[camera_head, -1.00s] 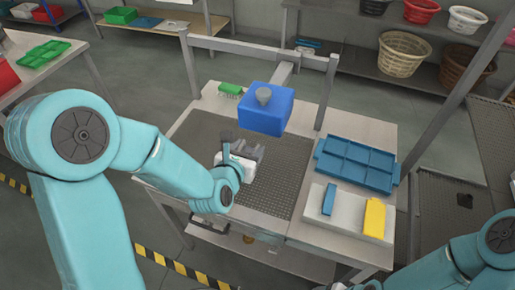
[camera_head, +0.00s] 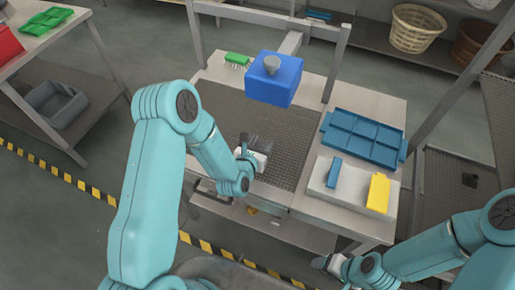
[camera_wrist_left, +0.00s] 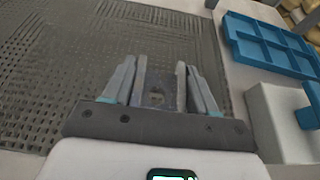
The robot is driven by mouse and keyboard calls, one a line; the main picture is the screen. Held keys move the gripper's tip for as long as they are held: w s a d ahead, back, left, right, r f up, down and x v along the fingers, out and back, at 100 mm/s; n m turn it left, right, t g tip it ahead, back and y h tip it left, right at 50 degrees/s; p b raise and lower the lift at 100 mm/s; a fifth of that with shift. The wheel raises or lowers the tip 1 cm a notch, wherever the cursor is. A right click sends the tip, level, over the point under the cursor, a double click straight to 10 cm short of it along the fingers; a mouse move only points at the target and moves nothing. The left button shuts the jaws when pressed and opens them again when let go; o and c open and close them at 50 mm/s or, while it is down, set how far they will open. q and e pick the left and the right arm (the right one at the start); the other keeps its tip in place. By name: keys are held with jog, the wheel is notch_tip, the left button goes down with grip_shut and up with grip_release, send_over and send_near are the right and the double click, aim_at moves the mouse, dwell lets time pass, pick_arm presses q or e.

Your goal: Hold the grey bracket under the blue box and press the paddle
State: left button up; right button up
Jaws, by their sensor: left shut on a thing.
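The blue box (camera_head: 272,82) hangs from the grey frame above the dark mesh panel, with a grey knob on top. My left gripper (camera_head: 255,145) is over the front part of the mesh, lower in the picture than the box and not under it. It is shut on the grey bracket, which shows between the fingers in the left wrist view (camera_wrist_left: 157,97) with a hole in it. A small yellow part (camera_head: 251,210) shows under the table's front edge; I cannot tell if it is the paddle. My right gripper (camera_head: 328,263) is low in front of the table, its fingers unclear.
A blue compartment tray (camera_head: 345,157) and a white block (camera_head: 322,185) with a blue bar and a yellow piece (camera_head: 378,192) are at right. A green brush (camera_head: 237,60) lies at the back left. Grey frame posts (camera_head: 337,65) flank the box. The mesh (camera_head: 240,112) is mostly clear.

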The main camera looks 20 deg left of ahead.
pick_arm(q)
jog(key=shift+w, duration=4.35)
